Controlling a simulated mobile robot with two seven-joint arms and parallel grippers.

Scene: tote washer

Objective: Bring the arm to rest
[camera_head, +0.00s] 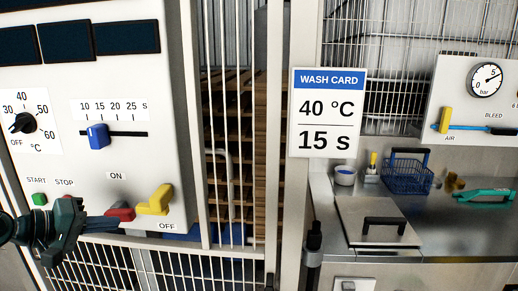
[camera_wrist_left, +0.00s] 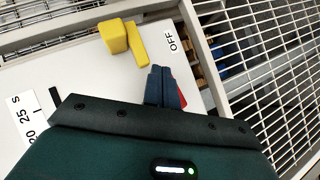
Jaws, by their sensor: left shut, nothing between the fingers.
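My left gripper (camera_head: 112,222) is shut and empty in front of the lower part of the white control panel (camera_head: 150,95). Its fingertips are close to the red part (camera_head: 121,213) of the switch with the yellow handle (camera_head: 155,200); I cannot tell whether they touch. In the left wrist view the shut fingers (camera_wrist_left: 161,72) point toward the panel, with the yellow handle (camera_wrist_left: 125,38) beyond them and a bit of red beside them. The handle lies near the OFF label. My right gripper is not in view.
The panel has a black temperature dial (camera_head: 22,123), a blue slider (camera_head: 98,135) between 10 and 15, and a green start button (camera_head: 39,199). A wash card (camera_head: 327,112) reads 40 °C, 15 s. A barred door (camera_head: 230,150) and steel counter (camera_head: 440,225) with a blue basket (camera_head: 407,175) stand right.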

